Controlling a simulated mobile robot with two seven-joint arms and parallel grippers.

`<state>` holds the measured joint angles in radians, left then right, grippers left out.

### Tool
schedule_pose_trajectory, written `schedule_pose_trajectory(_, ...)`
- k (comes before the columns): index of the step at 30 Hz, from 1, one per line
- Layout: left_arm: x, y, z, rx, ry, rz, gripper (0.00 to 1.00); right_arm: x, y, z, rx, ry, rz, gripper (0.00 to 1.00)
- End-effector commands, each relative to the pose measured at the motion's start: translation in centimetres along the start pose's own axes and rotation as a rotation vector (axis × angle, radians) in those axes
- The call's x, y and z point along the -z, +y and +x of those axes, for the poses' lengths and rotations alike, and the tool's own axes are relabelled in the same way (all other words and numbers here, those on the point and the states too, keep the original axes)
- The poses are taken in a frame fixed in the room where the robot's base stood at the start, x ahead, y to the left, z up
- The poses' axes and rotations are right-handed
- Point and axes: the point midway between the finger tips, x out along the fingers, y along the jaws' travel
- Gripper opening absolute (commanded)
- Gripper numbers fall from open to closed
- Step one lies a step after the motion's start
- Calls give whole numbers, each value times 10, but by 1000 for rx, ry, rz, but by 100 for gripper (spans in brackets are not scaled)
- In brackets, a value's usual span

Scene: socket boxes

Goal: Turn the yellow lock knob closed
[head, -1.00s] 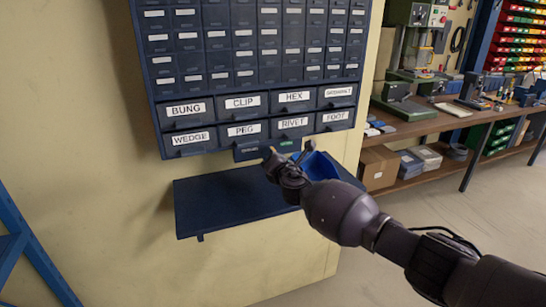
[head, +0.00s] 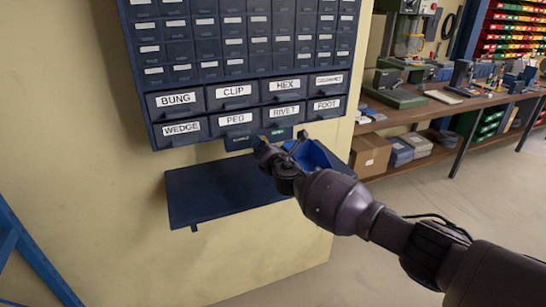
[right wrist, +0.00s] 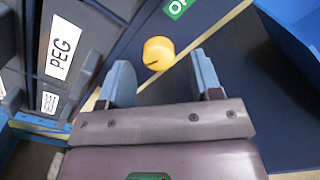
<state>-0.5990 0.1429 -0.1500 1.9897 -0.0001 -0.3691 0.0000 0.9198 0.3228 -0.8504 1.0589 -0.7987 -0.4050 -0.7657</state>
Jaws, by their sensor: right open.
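The yellow lock knob (right wrist: 158,53) shows in the right wrist view as a round knob with a dark pointer line, below the drawer labels and beside a green label (right wrist: 178,7). My right gripper (right wrist: 160,72) is open, with its two blue-grey fingers on either side of the knob's near side. I cannot tell whether they touch it. In the head view my right gripper (head: 268,152) is at the lower edge of the drawer cabinet (head: 152,100), in front of the knob's area, and the knob cannot be made out clearly there. My left gripper is not in view.
A dark blue shelf (head: 205,195) juts from the wall below the cabinet. A blue bin (head: 318,158) is just behind my right wrist. A blue frame (head: 35,260) stands at lower left. A workbench (head: 425,115) with tools is at the right.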

Motion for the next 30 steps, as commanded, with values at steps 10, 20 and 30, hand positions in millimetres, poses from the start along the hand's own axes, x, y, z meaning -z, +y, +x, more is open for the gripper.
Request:
schedule_pose_trajectory(10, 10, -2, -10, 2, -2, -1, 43, -1, 1, -44, 0, 1, 0, 58)
schedule_pose_trajectory(20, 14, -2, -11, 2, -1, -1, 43, 0, 0, -85, 0, 2, 1, 58)
schedule_pose_trajectory(30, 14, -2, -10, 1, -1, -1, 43, 0, 0, -100, 0, 1, -1, 58)
